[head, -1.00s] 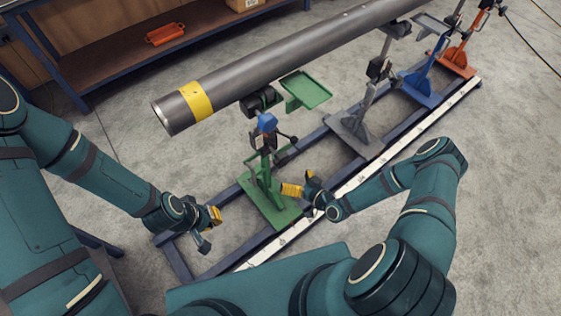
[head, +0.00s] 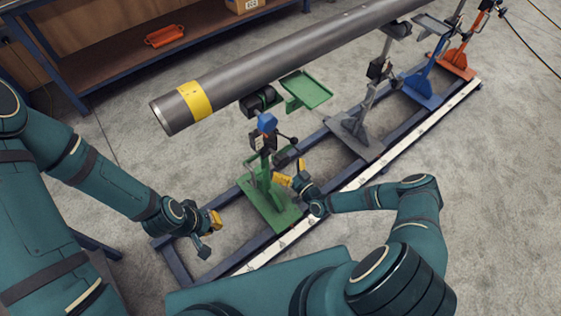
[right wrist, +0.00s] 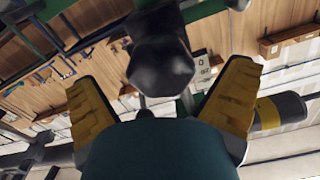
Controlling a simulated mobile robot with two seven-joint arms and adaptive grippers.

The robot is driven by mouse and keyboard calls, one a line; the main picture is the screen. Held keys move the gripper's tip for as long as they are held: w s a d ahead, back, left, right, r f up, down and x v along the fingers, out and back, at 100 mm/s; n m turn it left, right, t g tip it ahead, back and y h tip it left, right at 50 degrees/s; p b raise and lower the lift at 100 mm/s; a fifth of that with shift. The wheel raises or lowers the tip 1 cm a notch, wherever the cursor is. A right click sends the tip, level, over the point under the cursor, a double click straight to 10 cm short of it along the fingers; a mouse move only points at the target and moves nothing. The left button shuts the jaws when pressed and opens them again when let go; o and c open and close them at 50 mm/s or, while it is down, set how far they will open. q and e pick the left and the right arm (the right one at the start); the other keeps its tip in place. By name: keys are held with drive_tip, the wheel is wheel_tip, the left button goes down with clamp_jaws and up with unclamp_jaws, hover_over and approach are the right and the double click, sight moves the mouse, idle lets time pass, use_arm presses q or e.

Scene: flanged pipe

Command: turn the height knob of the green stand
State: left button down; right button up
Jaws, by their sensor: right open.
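The green stand (head: 264,186) stands upright on the floor frame under the near end of the pipe. A dark faceted knob (right wrist: 160,68) shows in the right wrist view, in the gap between my right gripper's yellow fingers; I cannot tell if it touches either. My right gripper (head: 291,172) is open, close to the right side of the stand's post in the head view, where it hides part of the stand. My left gripper (head: 210,232) appears open and empty, left of the stand's green base and apart from it.
The grey pipe (head: 270,72) with a yellow band (head: 195,99) runs above the stands. A green tray (head: 306,91) sticks out beside it. Grey (head: 356,132), blue (head: 423,86) and orange (head: 457,60) stands follow along the frame. A workbench (head: 110,65) stands behind.

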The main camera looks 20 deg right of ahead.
sight(284, 165)
drive_tip(key=shift+x, duration=1.7)
drive_tip(key=c, duration=1.1)
